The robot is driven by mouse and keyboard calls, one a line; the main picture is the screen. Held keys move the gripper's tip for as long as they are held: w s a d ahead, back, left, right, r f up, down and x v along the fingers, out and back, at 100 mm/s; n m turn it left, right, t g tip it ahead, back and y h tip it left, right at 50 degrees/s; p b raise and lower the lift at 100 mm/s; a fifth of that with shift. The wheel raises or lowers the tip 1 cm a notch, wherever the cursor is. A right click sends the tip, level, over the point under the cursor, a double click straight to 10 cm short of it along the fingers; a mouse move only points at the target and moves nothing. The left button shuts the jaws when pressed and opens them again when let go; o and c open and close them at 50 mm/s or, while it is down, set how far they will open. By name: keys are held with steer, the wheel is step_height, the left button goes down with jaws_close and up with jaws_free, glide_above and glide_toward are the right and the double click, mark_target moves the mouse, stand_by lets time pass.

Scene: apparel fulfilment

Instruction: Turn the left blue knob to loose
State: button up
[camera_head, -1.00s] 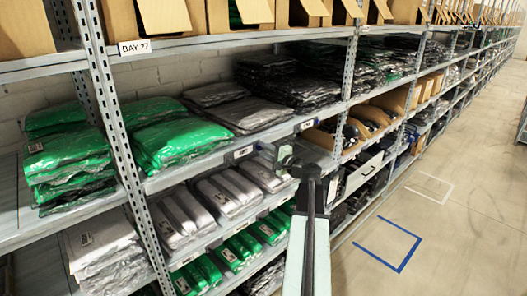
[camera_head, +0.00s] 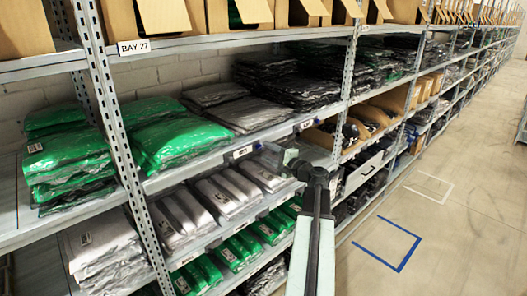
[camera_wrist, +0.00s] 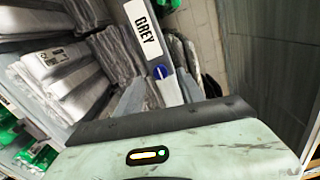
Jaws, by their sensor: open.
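A small round blue knob (camera_wrist: 161,72) with a pale bar mark sits on a grey shelf edge, just below the white GREY label (camera_wrist: 144,36) in the wrist view. I cannot make out this knob in the head view, nor tell from the wrist view alone whether it is the left one. My gripper (camera_head: 290,158) is at the front of the middle shelf in the head view, close to the shelf edge. It is open and empty. In the wrist view its pale green housing fills the bottom, and the knob shows beyond it, apart from the housing.
Shelves hold green bags (camera_head: 172,140), grey bags (camera_head: 222,192) and dark bags. A steel upright (camera_head: 346,85) stands right of my gripper's shelf section. Cardboard boxes (camera_head: 375,115) sit farther along.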

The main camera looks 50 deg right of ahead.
steer(key=s, duration=0.4)
steer(key=shift+s+a, duration=0.2)
steer(key=shift+s, duration=0.2)
steer(key=w+a+f+n+g+y+b, duration=0.2)
steer(key=w+a+f+n+g, duration=0.15)
steer(key=a+f, duration=0.5)
steer(key=w+a+f+n+g+y+b, duration=0.25)
steer(key=w+a+f, duration=0.2)
steer(key=a, duration=0.75)
steer(key=w+a+f+n+g+y+b, duration=0.2)
steer(key=w+a+f+n, duration=0.15)
steer(key=a+f, duration=0.5)
steer(key=s+a+f+n+g+h+b, duration=0.1)
steer(key=s+a+f+n+g+b, duration=0.1)
steer(key=a+f, duration=0.3)
steer(key=s+a+f+n+g+h+b, duration=0.2)
steer(key=s+a+f+n+g, duration=0.2)
steer(key=a, duration=0.8)
steer(key=s+a+f+n+g+h+b, duration=0.2)
steer(key=s+a+f+n+g+b, duration=0.1)
steer(key=a, duration=0.5)
step_height(320, 180, down, 4)
steer(key=shift+s+a+r+n+g, duration=0.1)
steer(key=shift+s+a+n+g, duration=0.2)
steer(key=shift+s+n+g, duration=0.45)
steer(key=shift+w+t, duration=0.15)
steer(key=shift+t, duration=0.1)
